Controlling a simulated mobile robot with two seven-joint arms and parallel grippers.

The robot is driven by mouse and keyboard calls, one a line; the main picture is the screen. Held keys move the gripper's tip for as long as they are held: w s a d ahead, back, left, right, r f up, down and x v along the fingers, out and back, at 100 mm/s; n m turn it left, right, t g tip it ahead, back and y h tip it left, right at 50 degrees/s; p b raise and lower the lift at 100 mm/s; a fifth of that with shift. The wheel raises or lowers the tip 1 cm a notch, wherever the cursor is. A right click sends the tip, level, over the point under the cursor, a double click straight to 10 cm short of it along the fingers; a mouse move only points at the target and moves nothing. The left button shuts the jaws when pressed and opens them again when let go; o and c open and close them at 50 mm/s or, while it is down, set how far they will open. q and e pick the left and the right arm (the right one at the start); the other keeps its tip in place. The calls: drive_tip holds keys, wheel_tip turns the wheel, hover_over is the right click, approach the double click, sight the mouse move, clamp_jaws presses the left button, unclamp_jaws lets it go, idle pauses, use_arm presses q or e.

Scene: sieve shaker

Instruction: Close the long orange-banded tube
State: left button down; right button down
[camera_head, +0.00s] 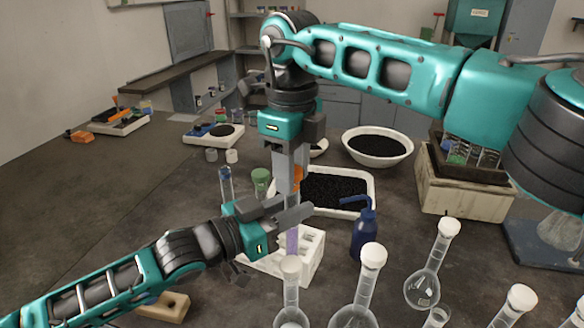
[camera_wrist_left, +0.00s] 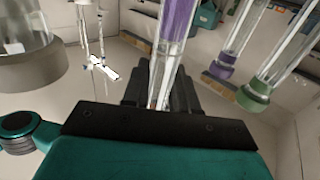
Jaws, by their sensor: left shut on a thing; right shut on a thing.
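My left gripper (camera_head: 296,212) is low over the table and shut on a clear tube with a purple section (camera_head: 292,240), which shows below its fingers. In the left wrist view, the tube (camera_wrist_left: 178,30) runs up from between the left fingers (camera_wrist_left: 160,92). My right gripper (camera_head: 290,192) points down from above, just over the left one, and is shut on an orange piece (camera_head: 299,178), mostly hidden by its fingers. I cannot tell whether this is a cap or a band, or whether it touches the tube.
A blue wash bottle (camera_head: 364,232) and flasks (camera_head: 424,283) stand to the right. A tray of black grains (camera_head: 370,190) lies behind. Blue-topped (camera_head: 225,175) and green-topped (camera_head: 260,178) containers stand left.

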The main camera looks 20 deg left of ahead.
drive_tip(key=shift+m, duration=0.3)
drive_tip(key=c, duration=0.7)
unclamp_jaws()
drive_tip(key=shift+c, duration=0.2)
drive_tip(key=shift+r, duration=2.25)
drive_tip(key=shift+c, duration=0.4)
drive_tip(key=shift+r+n, duration=1.75)
drive_tip(key=shift+n, duration=0.15)
